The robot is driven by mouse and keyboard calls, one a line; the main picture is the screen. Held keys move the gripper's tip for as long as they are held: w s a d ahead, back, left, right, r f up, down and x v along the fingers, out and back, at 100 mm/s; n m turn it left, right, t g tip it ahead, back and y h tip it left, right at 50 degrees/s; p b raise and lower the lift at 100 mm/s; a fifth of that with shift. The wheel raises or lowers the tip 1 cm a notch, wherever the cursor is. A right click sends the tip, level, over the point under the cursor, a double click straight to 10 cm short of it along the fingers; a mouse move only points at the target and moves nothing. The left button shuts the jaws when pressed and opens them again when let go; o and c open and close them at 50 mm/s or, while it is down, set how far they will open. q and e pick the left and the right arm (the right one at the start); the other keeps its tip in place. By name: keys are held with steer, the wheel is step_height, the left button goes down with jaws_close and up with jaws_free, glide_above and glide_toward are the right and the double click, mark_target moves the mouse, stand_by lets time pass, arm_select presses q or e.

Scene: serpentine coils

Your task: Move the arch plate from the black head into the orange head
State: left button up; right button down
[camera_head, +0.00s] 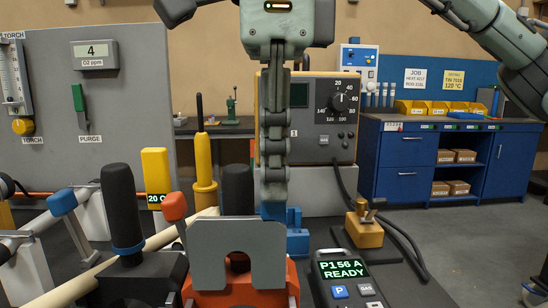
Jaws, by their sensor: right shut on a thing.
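The grey arch plate (208,250) stands upright at the front centre, its notch facing down. My right gripper (272,198) comes down from above and is shut on the plate near its top edge, right of the middle. The orange head (291,284) shows through the notch, below the plate and at its right side. The plate hides much of this head, and I cannot tell whether it sits in it. The black head (150,278) is to the left, with a tall dark handle (121,210). My left gripper is not in view.
A red-tipped lever (174,207) stands between the heads. A black control box (347,272) reading "P156 A READY" is at the right, near a brass fixture (364,228) and a blue block (297,232). A dial unit (335,115) stands behind my gripper.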

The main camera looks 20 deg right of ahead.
mark_target(274, 217)
steer(key=shift+f, duration=0.15)
stand_by(0.8)
steer(key=shift+f+b, duration=1.65)
steer(key=shift+f, duration=0.45)
steer(key=shift+f+b, duration=0.5)
steer(key=shift+f, duration=0.2)
steer(key=shift+f+b, duration=0.35)
steer(key=shift+f, duration=0.15)
steer(key=c, duration=1.6)
jaws_free()
steer(key=shift+r, duration=0.15)
step_height(274, 217, up, 12)
steer(key=shift+f, duration=0.1)
